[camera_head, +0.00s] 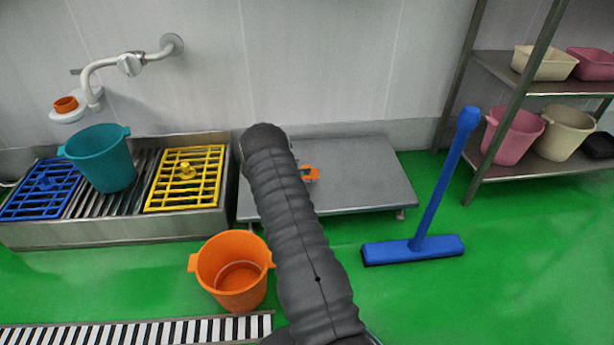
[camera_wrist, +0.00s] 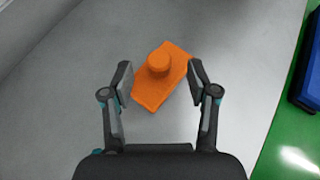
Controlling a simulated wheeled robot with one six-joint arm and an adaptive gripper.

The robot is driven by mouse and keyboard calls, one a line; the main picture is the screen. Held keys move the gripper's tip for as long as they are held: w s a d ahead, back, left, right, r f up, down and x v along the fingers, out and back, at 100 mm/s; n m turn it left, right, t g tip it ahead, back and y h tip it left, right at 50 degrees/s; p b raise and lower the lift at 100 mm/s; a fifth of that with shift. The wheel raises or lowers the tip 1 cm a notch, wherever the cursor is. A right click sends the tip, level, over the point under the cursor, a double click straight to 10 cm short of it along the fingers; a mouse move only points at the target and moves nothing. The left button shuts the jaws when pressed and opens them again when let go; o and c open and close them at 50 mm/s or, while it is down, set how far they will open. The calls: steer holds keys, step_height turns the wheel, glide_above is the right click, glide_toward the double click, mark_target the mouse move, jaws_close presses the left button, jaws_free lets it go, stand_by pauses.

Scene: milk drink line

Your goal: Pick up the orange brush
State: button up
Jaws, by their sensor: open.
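The orange brush (camera_wrist: 150,93) lies on the grey metal platform (camera_wrist: 230,120), its round knob facing up. It sits at a slant between the tips of my gripper (camera_wrist: 160,82), seen from above in the wrist view. The gripper is open, with a finger on each side of the brush; I cannot tell the height between them. In the head view my arm hides most of the brush, and only an orange edge (camera_head: 311,174) shows beside it. The gripper itself is hidden there.
An orange bucket (camera_head: 234,272) stands on the green floor left of my arm. A blue squeegee (camera_head: 412,249) stands right of the platform. A sink with blue and yellow grates (camera_head: 186,178) and a teal bucket (camera_head: 102,160) is at left. A shelf (camera_head: 540,171) with tubs is at right.

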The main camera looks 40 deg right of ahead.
steer(key=shift+x, duration=1)
jaws_close()
steer(key=shift+r, duration=0.15)
